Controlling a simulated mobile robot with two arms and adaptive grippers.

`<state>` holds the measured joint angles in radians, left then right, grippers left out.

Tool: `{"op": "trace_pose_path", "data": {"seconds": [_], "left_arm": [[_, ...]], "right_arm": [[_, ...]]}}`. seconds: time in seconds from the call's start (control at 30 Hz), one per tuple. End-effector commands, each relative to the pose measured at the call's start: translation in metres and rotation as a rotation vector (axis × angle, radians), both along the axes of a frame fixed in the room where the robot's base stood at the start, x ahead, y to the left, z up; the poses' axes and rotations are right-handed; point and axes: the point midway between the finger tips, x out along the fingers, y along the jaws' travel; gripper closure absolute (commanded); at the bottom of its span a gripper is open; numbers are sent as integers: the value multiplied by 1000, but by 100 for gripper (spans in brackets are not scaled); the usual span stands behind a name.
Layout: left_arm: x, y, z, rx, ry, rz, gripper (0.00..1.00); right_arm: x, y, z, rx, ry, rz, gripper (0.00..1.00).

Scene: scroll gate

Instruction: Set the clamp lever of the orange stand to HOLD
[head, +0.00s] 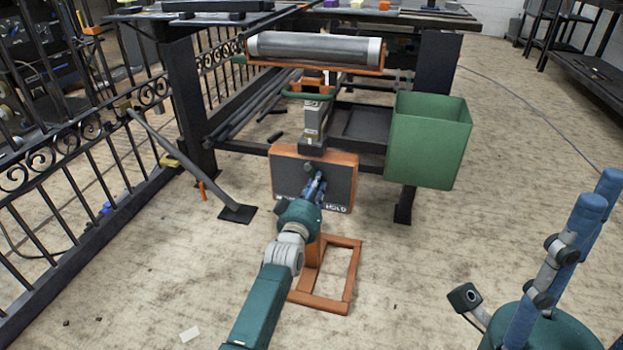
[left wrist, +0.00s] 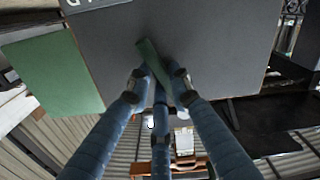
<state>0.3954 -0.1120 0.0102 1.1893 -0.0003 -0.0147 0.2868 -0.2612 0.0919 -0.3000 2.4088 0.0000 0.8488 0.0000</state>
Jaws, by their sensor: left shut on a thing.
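The orange stand (head: 350,275) stands on the floor in the middle of the head view, with a dark orange-edged panel (head: 342,180). The word HOLD (head: 337,208) is at the panel's lower right; my arm covers part of the lower edge. My left gripper (head: 316,188) is in front of the panel. In the left wrist view its blue fingers (left wrist: 158,82) are shut on the green clamp lever (left wrist: 148,55), whose end sticks out beyond them against the panel. In the head view the gripper mostly hides the lever. My right gripper (head: 598,190) is raised, empty, with fingers apart, at the lower right.
A roller (head: 315,47) in an orange cradle is above the panel. A green bin (head: 430,140) hangs to the right, beside the dark bench. A black scrolled gate (head: 70,160) with a slanted prop (head: 165,147) is at left. The floor to the right is mostly clear.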

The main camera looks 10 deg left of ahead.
Motion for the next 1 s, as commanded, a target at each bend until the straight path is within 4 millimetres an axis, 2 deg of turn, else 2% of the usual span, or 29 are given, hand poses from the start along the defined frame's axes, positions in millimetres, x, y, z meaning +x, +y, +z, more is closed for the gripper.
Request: {"op": "trace_pose_path", "data": {"seconds": [0.4, 0.97, 1.0], "left_arm": [[-1, -10, 5, -202, 11, -1, 100], [-1, -12, 5, -238, 12, -1, 100], [-1, -12, 6, -238, 12, -1, 78]], "right_arm": [[-3, -2, -3, 6, 50, 2, 60], [-3, -2, -1, 5, 50, 3, 60], [-3, -2, -1, 5, 50, 3, 60]]}}
